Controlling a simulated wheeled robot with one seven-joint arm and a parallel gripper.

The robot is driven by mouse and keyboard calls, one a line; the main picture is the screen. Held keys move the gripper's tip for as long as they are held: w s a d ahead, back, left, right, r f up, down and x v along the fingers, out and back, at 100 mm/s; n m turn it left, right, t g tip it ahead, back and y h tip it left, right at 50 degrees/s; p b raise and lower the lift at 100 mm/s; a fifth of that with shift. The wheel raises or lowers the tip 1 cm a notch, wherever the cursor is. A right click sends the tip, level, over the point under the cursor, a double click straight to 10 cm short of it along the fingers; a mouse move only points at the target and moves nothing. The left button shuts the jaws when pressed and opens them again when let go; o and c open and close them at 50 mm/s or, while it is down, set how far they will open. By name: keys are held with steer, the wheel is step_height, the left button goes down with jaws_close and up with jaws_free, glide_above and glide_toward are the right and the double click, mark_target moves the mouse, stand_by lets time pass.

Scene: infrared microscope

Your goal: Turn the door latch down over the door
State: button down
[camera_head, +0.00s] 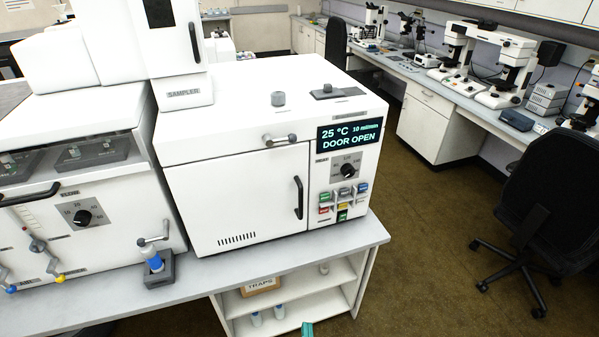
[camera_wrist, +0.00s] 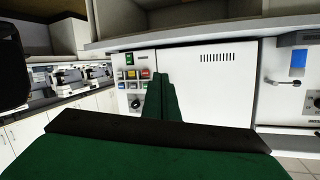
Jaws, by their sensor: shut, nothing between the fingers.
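The white oven door (camera_head: 240,200) fills the front of the white cabinet and looks closed or nearly so; the display (camera_head: 349,135) reads DOOR OPEN. The small grey door latch (camera_head: 280,140) sits at the door's top edge, its arm lying roughly level. A dark upright handle (camera_head: 298,198) is on the door's right side. My gripper (camera_wrist: 162,80) is shut and empty, its green fingers pointing at the oven front in the wrist view, where the door (camera_wrist: 215,85) also shows.
A blue-capped valve (camera_head: 153,262) with a lever stands on the bench left of the door. The control panel (camera_head: 342,185) is right of the door. An open shelf (camera_head: 290,300) lies under the bench. Free floor and a black chair (camera_head: 545,200) are to the right.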

steer(key=w+d+r+y, duration=0.3)
steer(key=w+r, duration=1.4)
steer(key=w, duration=0.2)
step_height(320, 180, up, 24)
steer(key=w+d+n+y, duration=0.1)
steer(key=n+y, duration=0.1)
steer(key=n, duration=0.1)
steer(key=shift+w+d+n, duration=0.25)
steer(key=shift+d+n, duration=0.05)
steer(key=shift+d, duration=0.05)
steer(key=shift+w, duration=0.1)
glide_toward(281, 139)
steer(key=w+d+r, duration=0.3)
steer(key=w+r, duration=0.1)
steer(key=shift+w+a+f, duration=0.3)
steer(key=shift+w+f, duration=0.35)
steer(key=shift+f, duration=0.3)
steer(key=shift+w+a+f, duration=0.25)
steer(key=shift+w+f, duration=0.35)
steer(key=shift+f, duration=0.35)
